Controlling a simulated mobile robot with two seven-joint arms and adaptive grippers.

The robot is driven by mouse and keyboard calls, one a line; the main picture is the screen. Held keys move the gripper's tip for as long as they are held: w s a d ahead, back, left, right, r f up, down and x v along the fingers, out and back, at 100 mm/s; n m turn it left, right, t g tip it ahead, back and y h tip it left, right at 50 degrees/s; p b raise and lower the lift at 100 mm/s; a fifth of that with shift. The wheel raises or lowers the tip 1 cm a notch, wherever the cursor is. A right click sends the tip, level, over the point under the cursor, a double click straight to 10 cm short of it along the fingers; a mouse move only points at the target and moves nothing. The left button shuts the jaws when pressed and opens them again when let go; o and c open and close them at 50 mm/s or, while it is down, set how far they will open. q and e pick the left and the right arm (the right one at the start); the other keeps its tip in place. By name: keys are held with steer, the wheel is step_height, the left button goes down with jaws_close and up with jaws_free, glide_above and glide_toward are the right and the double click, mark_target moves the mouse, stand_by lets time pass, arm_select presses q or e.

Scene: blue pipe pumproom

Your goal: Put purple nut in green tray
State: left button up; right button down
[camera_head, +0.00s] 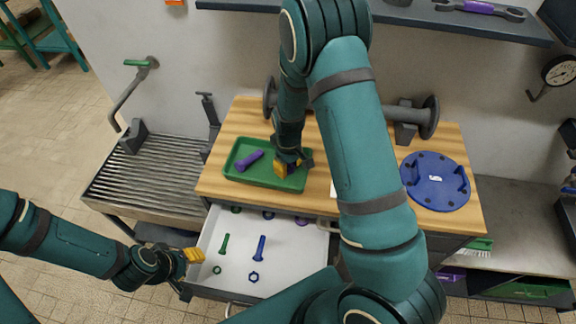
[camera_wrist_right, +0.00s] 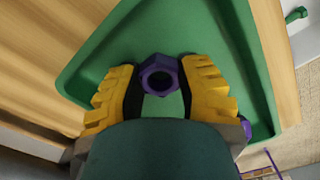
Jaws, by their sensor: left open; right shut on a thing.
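The green tray (camera_head: 240,176) lies on the wooden worktop with a purple bolt (camera_head: 249,160) in its left part. My right gripper (camera_head: 287,167) is over the right part of the tray, pointing down. In the right wrist view, its yellow fingers are shut on the purple nut (camera_wrist_right: 160,75), with the green tray (camera_wrist_right: 200,40) behind it. I cannot tell whether the nut touches the tray floor. In the head view the fingers mostly hide the nut. My left gripper (camera_head: 194,255) is open and empty at the left side of the drawer.
The open white drawer (camera_head: 285,250) holds a green bolt (camera_head: 224,244), a blue bolt (camera_head: 260,248) and several nuts. A blue flange (camera_head: 437,181) lies at the worktop's right. A grey pipe (camera_head: 404,114) stands at the back. A slatted metal bench (camera_head: 150,178) is at the left.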

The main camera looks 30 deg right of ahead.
mark_target(288, 166)
steer(key=shift+f, duration=0.1)
steer(key=c, duration=0.7)
jaws_free()
steer(key=shift+r, duration=0.25)
step_height(288, 166, up, 12)
steer(key=shift+f+p, duration=0.1)
steer(key=shift+p, duration=0.6)
